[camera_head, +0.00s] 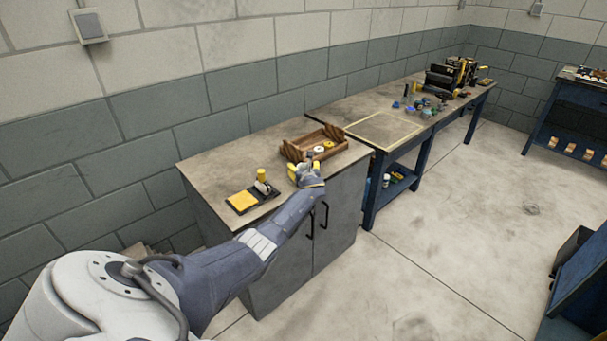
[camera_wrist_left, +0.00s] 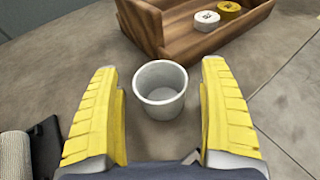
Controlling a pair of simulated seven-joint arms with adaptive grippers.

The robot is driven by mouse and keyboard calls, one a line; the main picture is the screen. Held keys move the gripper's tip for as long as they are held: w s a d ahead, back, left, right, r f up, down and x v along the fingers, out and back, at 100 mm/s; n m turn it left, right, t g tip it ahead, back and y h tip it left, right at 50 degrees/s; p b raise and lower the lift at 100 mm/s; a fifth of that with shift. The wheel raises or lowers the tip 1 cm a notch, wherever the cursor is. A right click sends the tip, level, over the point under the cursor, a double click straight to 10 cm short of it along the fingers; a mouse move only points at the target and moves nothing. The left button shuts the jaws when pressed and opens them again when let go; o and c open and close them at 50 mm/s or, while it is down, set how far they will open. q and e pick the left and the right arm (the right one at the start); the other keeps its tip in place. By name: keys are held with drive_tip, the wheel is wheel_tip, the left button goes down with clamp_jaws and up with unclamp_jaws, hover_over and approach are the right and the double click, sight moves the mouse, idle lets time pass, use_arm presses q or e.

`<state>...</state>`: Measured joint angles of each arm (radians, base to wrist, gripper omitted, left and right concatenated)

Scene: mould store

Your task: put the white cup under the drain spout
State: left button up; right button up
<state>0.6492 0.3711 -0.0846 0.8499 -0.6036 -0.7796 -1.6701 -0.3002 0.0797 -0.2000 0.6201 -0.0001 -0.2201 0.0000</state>
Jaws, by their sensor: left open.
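A white cup (camera_wrist_left: 160,90) stands upright on the grey cabinet top, open side up, in the left wrist view. My left gripper (camera_head: 308,174) is open, its yellow fingers on either side of the cup, with visible gaps to both. In the head view the gripper reaches over the cabinet top and largely hides the cup. My right gripper is not in view. I cannot make out a drain spout in either view.
A wooden tray (camera_wrist_left: 190,45) with a white and a yellow disc stands just beyond the cup. A black holder with a yellow pad (camera_head: 242,201), a yellow cylinder (camera_head: 261,175) and a white roll (camera_wrist_left: 15,155) are to the left. A cluttered workbench (camera_head: 385,130) stands further right.

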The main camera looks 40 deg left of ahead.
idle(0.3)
use_arm(q)
drive_tip(key=c, duration=1.3)
